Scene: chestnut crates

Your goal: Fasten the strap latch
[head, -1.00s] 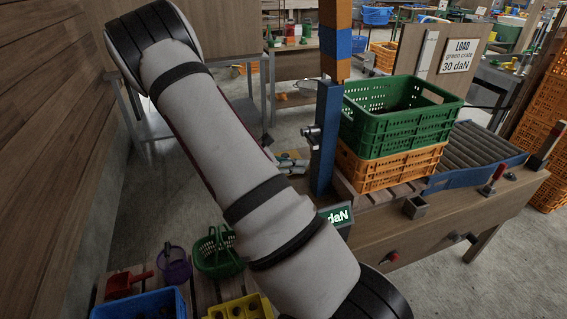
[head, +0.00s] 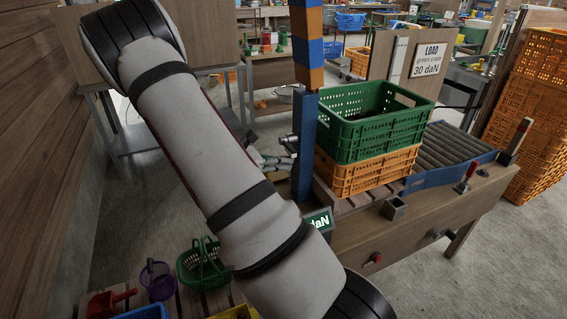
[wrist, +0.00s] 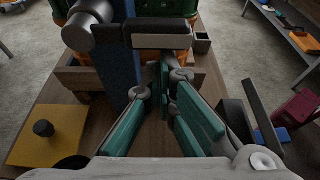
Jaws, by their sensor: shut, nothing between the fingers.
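A blue upright post (head: 304,150) carries a grey metal cylinder-like fitting (head: 289,139) on its left side. In the wrist view this metal fitting (wrist: 94,28) is large at upper left, beside a short dark bar (wrist: 160,36). I cannot tell for sure which part is the strap latch, and no strap is clear. My gripper (wrist: 164,78) has teal fingers, shut and empty, close below the dark bar; contact cannot be told. In the head view my gripper (head: 274,160) shows partly behind my arm, just left of the post.
A green crate (head: 372,128) sits on an orange crate (head: 372,174) right of the post. A yellow plate with a dark knob (wrist: 48,135) lies at left in the wrist view.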

